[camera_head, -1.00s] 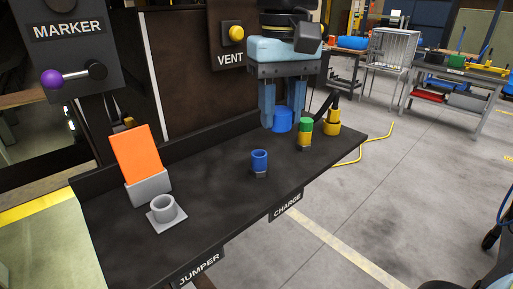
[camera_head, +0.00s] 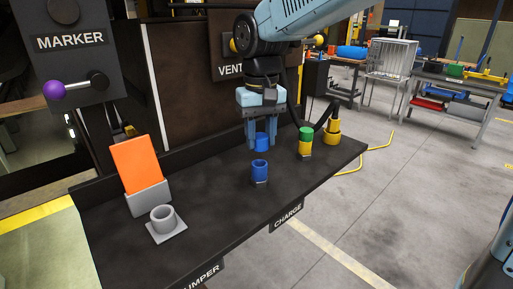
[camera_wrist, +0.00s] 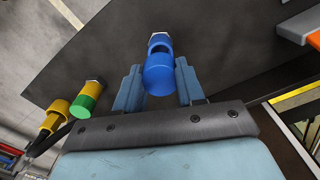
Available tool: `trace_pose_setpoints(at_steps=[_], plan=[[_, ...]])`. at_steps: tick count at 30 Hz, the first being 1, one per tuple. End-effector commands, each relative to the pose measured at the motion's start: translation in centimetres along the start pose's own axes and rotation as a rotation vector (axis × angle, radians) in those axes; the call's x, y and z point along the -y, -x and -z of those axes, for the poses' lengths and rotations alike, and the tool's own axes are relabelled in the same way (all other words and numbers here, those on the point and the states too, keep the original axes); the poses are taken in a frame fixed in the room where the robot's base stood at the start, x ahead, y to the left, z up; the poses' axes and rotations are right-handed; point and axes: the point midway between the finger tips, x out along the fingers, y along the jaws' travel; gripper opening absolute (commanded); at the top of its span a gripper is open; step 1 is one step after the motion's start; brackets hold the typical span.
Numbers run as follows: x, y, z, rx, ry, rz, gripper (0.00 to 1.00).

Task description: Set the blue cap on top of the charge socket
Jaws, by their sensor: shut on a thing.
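My gripper (camera_head: 262,147) points down over the dark bench and is shut on the blue cap (camera_head: 262,140), a short cylinder between its two fingers. The charge socket (camera_head: 259,171), a blue open-topped cylinder on a small dark base, stands upright just below the cap in the head view. A gap of dark bench shows between them there. In the wrist view the cap (camera_wrist: 158,80) lies between the fingers and overlaps the near part of the socket (camera_wrist: 158,44). The socket's dark opening shows just beyond the cap. I cannot tell the exact height of the cap above it.
A green-topped yellow cylinder (camera_head: 305,142) and a yellow connector with a black cable (camera_head: 331,132) stand to the right. A grey ring holder (camera_head: 163,219) and an orange plate in a grey stand (camera_head: 137,165) are at left. The bench (camera_head: 215,200) between is clear.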

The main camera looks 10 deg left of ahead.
Motion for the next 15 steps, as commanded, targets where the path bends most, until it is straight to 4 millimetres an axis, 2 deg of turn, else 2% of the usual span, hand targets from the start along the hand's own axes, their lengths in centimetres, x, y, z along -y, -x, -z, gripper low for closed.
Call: trace_pose_setpoints(at_steps=[2, 9, 15], plan=[[-0.1, -0.8, 0.5, 0.003, 0.0, -0.001, 0.1], [-0.1, -3.6, 0.5, 0.002, 0.0, -0.001, 0.1], [-0.1, -3.7, 0.5, 0.001, 0.0, 0.0, 0.1]])
